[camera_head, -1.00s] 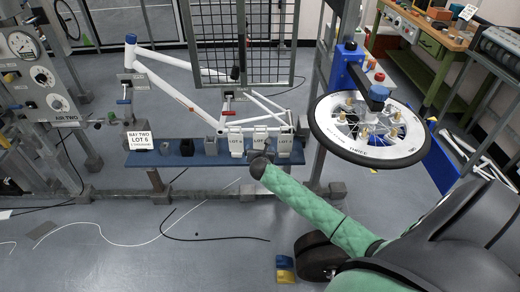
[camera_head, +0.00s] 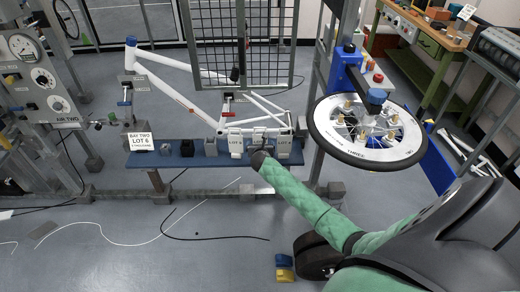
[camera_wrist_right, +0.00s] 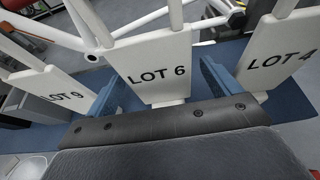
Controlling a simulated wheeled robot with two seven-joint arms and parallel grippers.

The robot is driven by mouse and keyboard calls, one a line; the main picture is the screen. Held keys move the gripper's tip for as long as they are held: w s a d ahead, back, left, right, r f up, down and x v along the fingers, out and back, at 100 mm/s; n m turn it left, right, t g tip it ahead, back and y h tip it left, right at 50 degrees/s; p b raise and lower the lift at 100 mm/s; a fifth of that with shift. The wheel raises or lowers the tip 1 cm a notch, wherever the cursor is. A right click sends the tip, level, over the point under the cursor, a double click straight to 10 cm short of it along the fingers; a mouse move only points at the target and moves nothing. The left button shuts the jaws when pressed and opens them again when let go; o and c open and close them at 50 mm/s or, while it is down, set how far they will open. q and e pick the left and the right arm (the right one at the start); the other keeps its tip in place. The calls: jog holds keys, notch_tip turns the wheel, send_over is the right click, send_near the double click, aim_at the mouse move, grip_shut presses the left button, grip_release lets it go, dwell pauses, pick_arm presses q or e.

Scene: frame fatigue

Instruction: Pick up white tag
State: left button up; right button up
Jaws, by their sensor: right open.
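Three white tags stand in a row at the right end of a blue shelf (camera_head: 190,158). In the right wrist view they read LOT 9 (camera_wrist_right: 53,92), LOT 6 (camera_wrist_right: 155,65) and LOT 4 (camera_wrist_right: 280,55). In the head view the left tag (camera_head: 236,145) and right tag (camera_head: 284,146) show, with the middle one partly hidden behind my wrist. My right gripper (camera_wrist_right: 160,85) is open, its blue fingers on either side of the LOT 6 tag. Whether they touch it, I cannot tell. My left gripper is not in view.
A sign reading BAY TWO LOT 6 (camera_head: 140,142) and small dark blocks (camera_head: 187,148) are on the shelf's left part. A white bike frame (camera_head: 180,88) is behind it. A wheel (camera_head: 366,132) on a stand is to the right. Cables (camera_head: 205,238) lie on the floor.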

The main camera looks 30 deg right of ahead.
jog(key=shift+w+d+f, duration=0.2)
jog(key=shift+w, duration=0.1)
jog(key=c, duration=1.1)
jog(key=shift+r, duration=0.2)
